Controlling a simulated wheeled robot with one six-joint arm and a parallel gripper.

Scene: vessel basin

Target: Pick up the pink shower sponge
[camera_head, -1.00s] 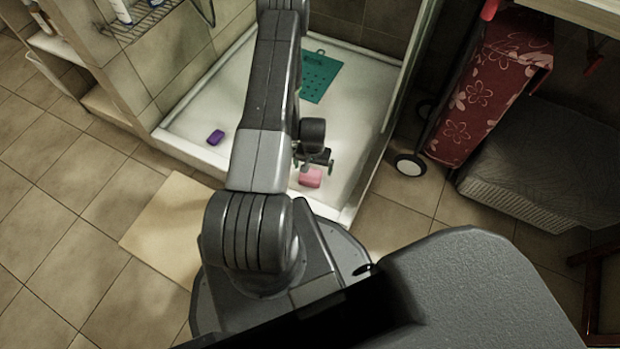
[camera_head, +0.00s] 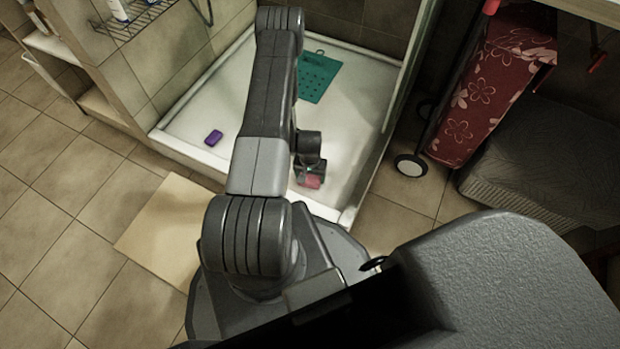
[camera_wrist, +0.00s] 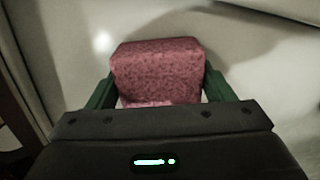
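The pink sponge (camera_wrist: 157,70) is a speckled block, seen large between my gripper's green fingers in the wrist view. In the head view the sponge (camera_head: 312,182) shows partly below my gripper (camera_head: 311,168), near the front edge of the shower tray. My gripper (camera_wrist: 160,88) is open, with one finger on each side of the sponge. The fingers are very close to its sides; I cannot tell whether they touch it. The sponge's underside is hidden.
The white shower tray (camera_head: 200,125) has a raised rim. A purple block (camera_head: 214,137) lies at its left and a teal perforated mat (camera_head: 318,76) at its back. A glass panel edge (camera_head: 385,125) bounds the right. A beige mat (camera_head: 160,225) lies on the floor outside.

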